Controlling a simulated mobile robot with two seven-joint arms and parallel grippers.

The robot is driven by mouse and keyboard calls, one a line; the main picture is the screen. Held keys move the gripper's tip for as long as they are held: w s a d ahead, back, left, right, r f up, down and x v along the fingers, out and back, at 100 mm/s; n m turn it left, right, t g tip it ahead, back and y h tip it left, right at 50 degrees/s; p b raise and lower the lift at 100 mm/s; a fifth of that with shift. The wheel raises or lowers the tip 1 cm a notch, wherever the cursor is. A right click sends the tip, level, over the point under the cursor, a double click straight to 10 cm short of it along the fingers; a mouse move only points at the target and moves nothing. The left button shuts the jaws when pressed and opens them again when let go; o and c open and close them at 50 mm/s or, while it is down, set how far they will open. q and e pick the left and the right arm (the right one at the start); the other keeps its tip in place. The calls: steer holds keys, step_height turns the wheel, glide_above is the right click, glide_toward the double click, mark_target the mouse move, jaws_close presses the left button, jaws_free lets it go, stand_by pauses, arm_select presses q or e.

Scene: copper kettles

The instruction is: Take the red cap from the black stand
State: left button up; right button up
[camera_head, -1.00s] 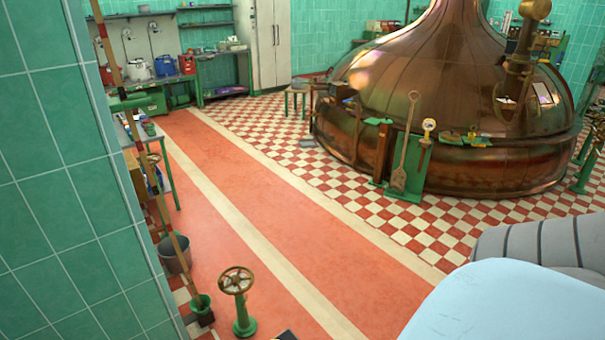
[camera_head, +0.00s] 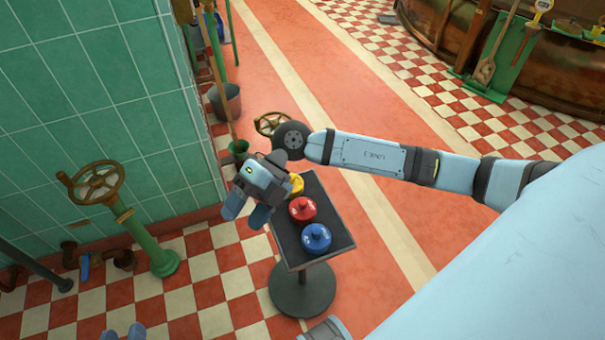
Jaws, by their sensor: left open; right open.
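The black stand (camera_head: 335,222) has a flat rectangular top on a post with a round base. The red cap (camera_head: 302,209) sits on its top, between a yellow cap (camera_head: 297,184) and a blue cap (camera_head: 316,238). My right gripper (camera_head: 247,211) is open and empty, just left of the red cap at the stand's left edge, apart from the red cap in the picture. It partly hides the yellow cap and that side of the top. Only the blue fingertips of my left gripper (camera_head: 123,333) show at the bottom edge, apart from the stand; it is open.
A green tiled wall (camera_head: 110,110) and a green valve post with a brass handwheel (camera_head: 95,183) stand to the left. Another handwheel (camera_head: 270,122) and a bucket (camera_head: 228,100) are behind the stand. The red floor strip right of the stand is clear.

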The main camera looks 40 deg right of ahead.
steer(key=w+d+f+t+h+b, duration=0.2)
steer(key=w+d+f+h+b, duration=0.2)
steer(key=d+f+h, duration=0.45)
steer(key=m+h+b, duration=0.2)
steer(key=h+b, duration=0.1)
steer(key=b, duration=0.1)
glide_above(303, 201)
steer(key=shift+t+y, duration=0.25)
steer(key=shift+t, duration=0.15)
step_height(303, 201, down, 5)
steer(key=shift+a+r, duration=0.1)
steer(key=shift+f, duration=0.6)
step_height(303, 201, down, 5)
steer(key=shift+r+b, duration=0.1)
steer(key=shift+b, duration=1)
steer(key=shift+f, duration=0.25)
arm_select(q)
steer(key=d+r+t+h, duration=0.2)
steer(key=d+t+h, duration=0.1)
steer(key=shift+s+d+h, duration=0.1)
steer(key=shift+d+h, duration=0.05)
steer(key=shift+h, duration=0.15)
arm_select(e)
steer(key=shift+r, duration=0.1)
steer(key=c, duration=1)
steer(key=shift+c, duration=0.2)
